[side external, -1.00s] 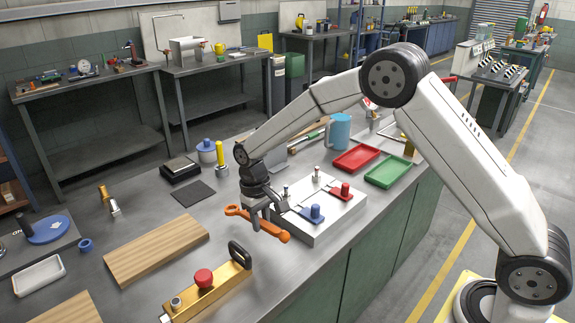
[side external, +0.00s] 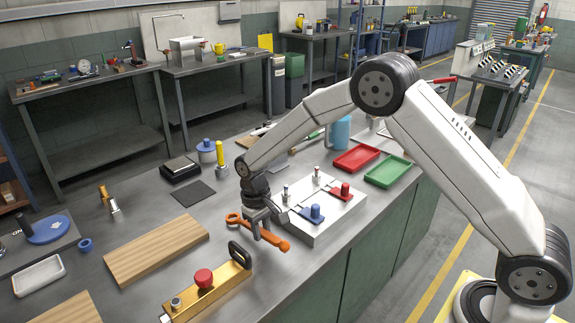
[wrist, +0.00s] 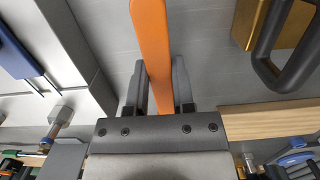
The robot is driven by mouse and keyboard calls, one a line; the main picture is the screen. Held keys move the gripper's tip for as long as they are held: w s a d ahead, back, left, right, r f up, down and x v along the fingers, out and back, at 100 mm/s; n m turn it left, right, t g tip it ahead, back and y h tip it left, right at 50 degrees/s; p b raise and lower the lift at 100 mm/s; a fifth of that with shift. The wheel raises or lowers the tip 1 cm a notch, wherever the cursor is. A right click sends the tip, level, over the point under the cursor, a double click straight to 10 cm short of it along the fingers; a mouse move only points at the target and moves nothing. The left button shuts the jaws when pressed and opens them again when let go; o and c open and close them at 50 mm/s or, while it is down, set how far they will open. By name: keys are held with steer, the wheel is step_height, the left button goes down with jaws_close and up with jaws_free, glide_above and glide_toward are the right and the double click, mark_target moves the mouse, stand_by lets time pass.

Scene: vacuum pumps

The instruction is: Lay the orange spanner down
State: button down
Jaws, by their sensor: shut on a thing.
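The orange spanner (side external: 275,238) is between the fingers of my gripper (side external: 257,232), at or just above the grey bench top. It lies roughly level, with its ring end to the left and its other end to the right. In the wrist view the orange spanner (wrist: 152,45) runs up from between the two fingers of my gripper (wrist: 160,88), which is shut on it. I cannot tell whether the spanner touches the bench.
A white block with blue and red levers (side external: 320,212) stands just right of my gripper. A brass fixture with a red knob and black handle (side external: 215,288) is in front. A wooden board (side external: 155,250) lies to the left. Red (side external: 356,158) and green (side external: 388,170) trays sit behind.

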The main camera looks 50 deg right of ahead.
steer(key=shift+f, duration=0.15)
steer(key=shift+s+f+t, duration=0.15)
steer(key=shift+f+t, duration=0.25)
steer(key=shift+t, duration=0.1)
steer(key=c, duration=0.8)
jaws_free()
steer(key=o, duration=0.6)
steer(key=shift+c, duration=0.2)
steer(key=shift+r, duration=3.9)
